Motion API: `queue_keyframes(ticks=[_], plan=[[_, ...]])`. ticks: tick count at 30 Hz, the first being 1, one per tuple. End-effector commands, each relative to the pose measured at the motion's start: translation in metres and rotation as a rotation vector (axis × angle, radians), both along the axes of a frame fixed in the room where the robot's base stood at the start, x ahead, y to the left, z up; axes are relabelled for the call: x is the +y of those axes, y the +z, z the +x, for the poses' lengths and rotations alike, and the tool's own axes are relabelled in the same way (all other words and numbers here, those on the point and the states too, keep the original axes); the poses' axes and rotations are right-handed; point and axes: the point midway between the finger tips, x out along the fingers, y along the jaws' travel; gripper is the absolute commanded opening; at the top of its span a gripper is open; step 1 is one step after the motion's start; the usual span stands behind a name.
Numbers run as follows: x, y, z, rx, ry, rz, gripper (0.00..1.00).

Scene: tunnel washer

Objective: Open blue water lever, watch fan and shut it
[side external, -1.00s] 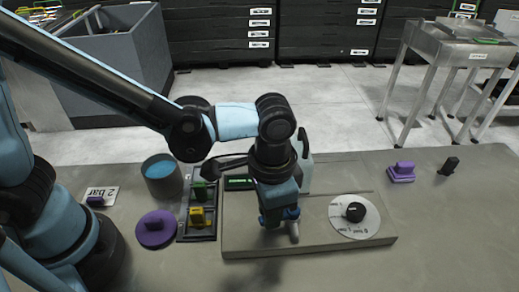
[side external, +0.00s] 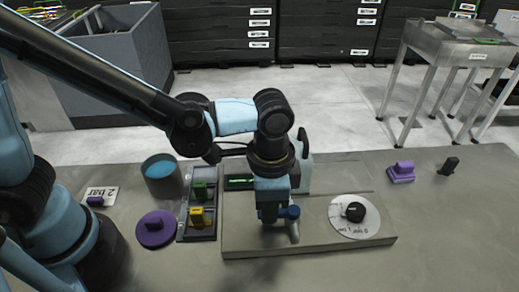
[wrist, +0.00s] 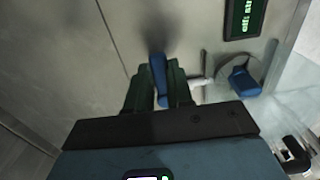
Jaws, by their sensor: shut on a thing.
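In the wrist view my gripper (wrist: 160,88) has its two dark green fingers closed on either side of a blue lever (wrist: 159,72), which stands up between the fingertips. In the side view my gripper (side external: 270,215) points down at the grey raised panel (side external: 330,238) and hides the lever. A second blue part (wrist: 240,80) sits beside a short silver pipe (wrist: 200,82), to the right of the fingers. A green-lit display (wrist: 245,18) shows at the top right; its text is hard to read. I cannot make out a fan.
A black knob (side external: 354,212) on a round white dial stands right of my gripper.

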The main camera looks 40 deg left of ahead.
Motion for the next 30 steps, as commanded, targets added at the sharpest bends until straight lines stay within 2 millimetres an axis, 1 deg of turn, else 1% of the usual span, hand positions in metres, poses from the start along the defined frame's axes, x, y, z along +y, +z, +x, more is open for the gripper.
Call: queue_keyframes(ticks=[1, 5, 6, 14, 19, 23, 30], plan=[[0.0, 0.0, 0.001, -0.001, -0.002, 0.001, 0.24], [0.0, 0.0, 0.0, -0.001, -0.001, 0.001, 0.44], [0.0, 0.0, 0.0, -0.001, -0.001, 0.001, 0.47], [0.0, 0.0, 0.0, -0.001, 0.0, 0.001, 0.47], [0.0, 0.009, 0.0, -0.001, 0.0, 0.0, 0.47], [0.0, 0.025, 0.0, -0.001, 0.0, 0.001, 0.47], [0.0, 0.064, 0.0, -0.001, 0.0, 0.001, 0.47]])
